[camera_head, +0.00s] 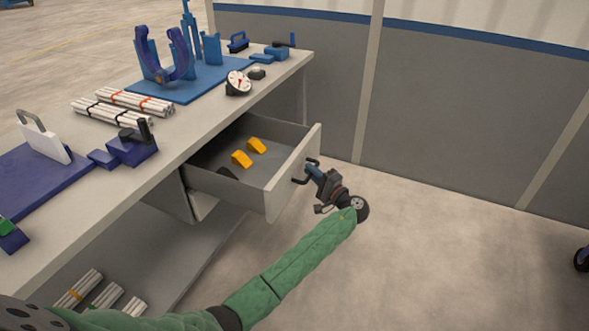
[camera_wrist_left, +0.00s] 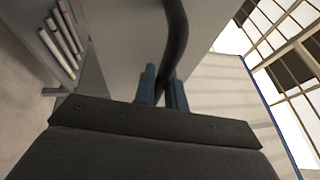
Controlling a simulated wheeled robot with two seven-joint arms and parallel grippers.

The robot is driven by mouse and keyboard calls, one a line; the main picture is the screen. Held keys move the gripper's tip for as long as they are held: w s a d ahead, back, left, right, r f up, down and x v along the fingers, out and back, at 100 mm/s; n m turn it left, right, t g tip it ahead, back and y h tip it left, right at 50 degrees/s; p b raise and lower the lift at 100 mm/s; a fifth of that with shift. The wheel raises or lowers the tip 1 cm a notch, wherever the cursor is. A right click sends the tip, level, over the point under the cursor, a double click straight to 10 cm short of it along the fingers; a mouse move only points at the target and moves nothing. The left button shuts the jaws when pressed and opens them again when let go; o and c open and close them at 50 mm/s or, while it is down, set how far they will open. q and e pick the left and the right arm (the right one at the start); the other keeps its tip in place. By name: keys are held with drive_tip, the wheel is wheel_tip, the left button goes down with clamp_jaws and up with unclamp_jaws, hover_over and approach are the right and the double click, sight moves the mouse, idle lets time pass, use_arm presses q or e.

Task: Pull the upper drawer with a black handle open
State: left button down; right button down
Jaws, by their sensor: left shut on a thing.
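The upper drawer (camera_head: 287,176) under the workbench is pulled well out, and its inside shows. Its black handle (camera_head: 299,180) is on the front panel, facing right. My left gripper (camera_head: 313,170) is at the handle and shut on it. In the left wrist view the black handle (camera_wrist_left: 174,40) runs between the two blue fingers of the left gripper (camera_wrist_left: 162,88). Two yellow-orange pieces (camera_head: 242,159) and a dark item lie in the drawer. My right gripper is not in view.
The workbench top (camera_head: 205,135) carries pipe bundles (camera_head: 122,104), a gauge (camera_head: 238,83), a padlock (camera_head: 45,137) and blue fixtures. More pipes lie on the lower shelf (camera_head: 165,265). A grey partition stands behind. The floor right of the drawer is clear.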

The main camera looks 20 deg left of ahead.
use_arm(q)
drive_tip(key=shift+s+d, duration=0.15)
drive_tip(key=shift+d, duration=1.6)
drive_tip(key=c, duration=1.5)
unclamp_jaws()
drive_tip(key=shift+o, duration=0.2)
drive_tip(key=shift+d+f, duration=0.1)
drive_tip(key=shift+d, duration=0.05)
drive_tip(key=b+v, duration=0.1)
drive_tip(key=v, duration=0.6)
drive_tip(key=shift+s+d, duration=0.15)
drive_tip(key=shift+s, duration=0.05)
